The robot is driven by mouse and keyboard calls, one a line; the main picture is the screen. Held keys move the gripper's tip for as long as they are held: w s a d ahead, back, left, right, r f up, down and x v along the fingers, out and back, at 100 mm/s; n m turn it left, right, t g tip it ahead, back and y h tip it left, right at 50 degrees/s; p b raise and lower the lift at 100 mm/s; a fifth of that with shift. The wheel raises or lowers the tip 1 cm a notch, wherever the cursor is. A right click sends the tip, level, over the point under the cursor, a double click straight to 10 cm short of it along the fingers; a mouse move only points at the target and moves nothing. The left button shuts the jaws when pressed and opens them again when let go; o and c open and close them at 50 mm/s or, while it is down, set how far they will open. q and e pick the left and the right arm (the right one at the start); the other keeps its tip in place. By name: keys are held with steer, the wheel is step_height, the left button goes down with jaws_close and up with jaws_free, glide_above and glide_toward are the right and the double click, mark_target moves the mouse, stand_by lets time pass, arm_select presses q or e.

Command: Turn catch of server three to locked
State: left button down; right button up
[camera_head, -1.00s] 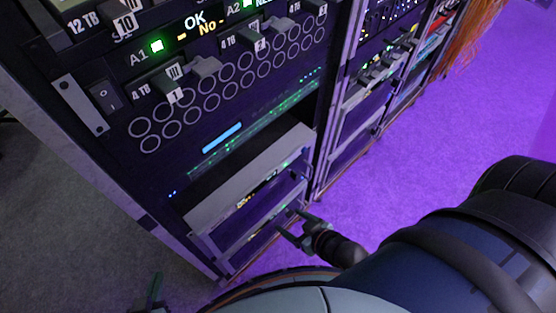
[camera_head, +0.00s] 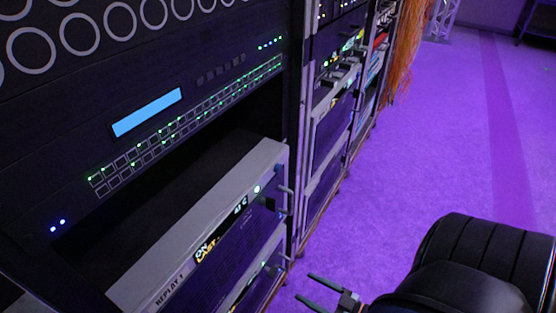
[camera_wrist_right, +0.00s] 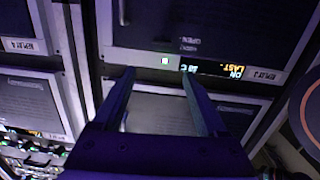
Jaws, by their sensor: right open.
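A server (camera_head: 215,253) with a pale top edge and a lit readout sits below a dark open bay in the near rack. My right gripper (camera_head: 305,287) is open and empty, low and to the right of this server. In the right wrist view, a server with a readout (camera_wrist_right: 215,70) shows upside down beyond the open fingers (camera_wrist_right: 156,75). My left gripper is out of view.
A second server (camera_head: 262,277) sits just under the first. A panel with a blue display (camera_head: 147,112) is above the bay. More racks (camera_head: 335,120) and orange cables (camera_head: 408,50) stand farther back. The purple floor (camera_head: 430,150) at right is clear.

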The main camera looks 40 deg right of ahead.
mark_target(276, 273)
steer(key=shift+t+y, duration=0.4)
steer(key=w+a+f+b, duration=0.1)
steer(key=w, duration=0.6)
steer(key=w+a+f+b, duration=0.1)
steer(key=w, duration=0.2)
steer(key=shift+w+a+f+b, duration=0.15)
steer(key=shift+a+f+b, duration=0.15)
steer(key=shift+a+b, duration=0.05)
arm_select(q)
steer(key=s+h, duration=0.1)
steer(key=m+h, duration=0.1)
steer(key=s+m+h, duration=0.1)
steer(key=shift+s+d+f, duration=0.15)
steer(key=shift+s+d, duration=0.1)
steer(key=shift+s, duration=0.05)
arm_select(e)
jaws_close()
